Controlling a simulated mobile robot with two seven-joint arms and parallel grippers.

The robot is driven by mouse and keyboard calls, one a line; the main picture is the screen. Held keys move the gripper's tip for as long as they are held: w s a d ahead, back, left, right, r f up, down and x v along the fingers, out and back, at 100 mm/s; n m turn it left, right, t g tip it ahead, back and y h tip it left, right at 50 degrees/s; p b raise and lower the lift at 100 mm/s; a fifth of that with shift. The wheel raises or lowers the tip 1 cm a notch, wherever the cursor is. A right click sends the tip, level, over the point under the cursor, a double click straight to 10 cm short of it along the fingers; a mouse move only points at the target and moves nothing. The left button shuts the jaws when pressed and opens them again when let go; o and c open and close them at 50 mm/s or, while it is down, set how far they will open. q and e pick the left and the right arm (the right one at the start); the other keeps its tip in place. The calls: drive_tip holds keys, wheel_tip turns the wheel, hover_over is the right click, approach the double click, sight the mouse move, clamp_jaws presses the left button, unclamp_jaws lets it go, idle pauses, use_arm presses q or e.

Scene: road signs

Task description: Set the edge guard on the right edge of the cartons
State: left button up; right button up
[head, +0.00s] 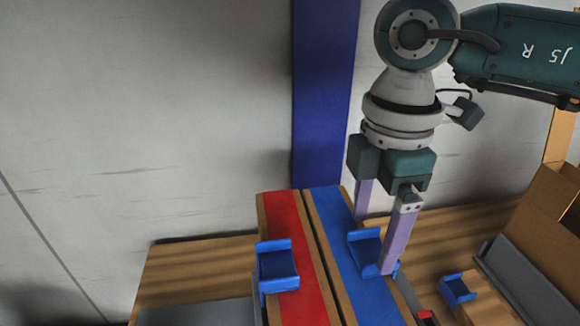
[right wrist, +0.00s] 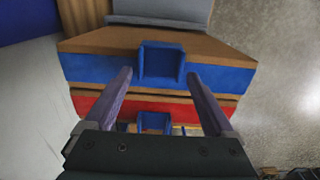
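Two cartons lie side by side, one with a red band (head: 286,222) and one with a blue band (head: 330,211). A blue edge guard (head: 363,246) sits at the right edge of the blue-banded carton. My right gripper (head: 376,244) reaches down over it, open, with one purple finger on each side. In the right wrist view the guard (right wrist: 161,62) shows between the fingertips, with small gaps. I cannot tell whether a finger touches it. A second blue guard (head: 278,268) sits at the red-banded carton's left edge. My left gripper is not in view.
A third blue guard (head: 457,290) lies on a wooden surface at the right. A grey panel (head: 522,283) and a brown box (head: 546,225) stand beyond it. A grey wall with a dark blue post (head: 322,95) closes the back.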

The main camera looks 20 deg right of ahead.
drive_tip(key=shift+o, duration=0.6)
drive_tip(key=shift+r, duration=0.1)
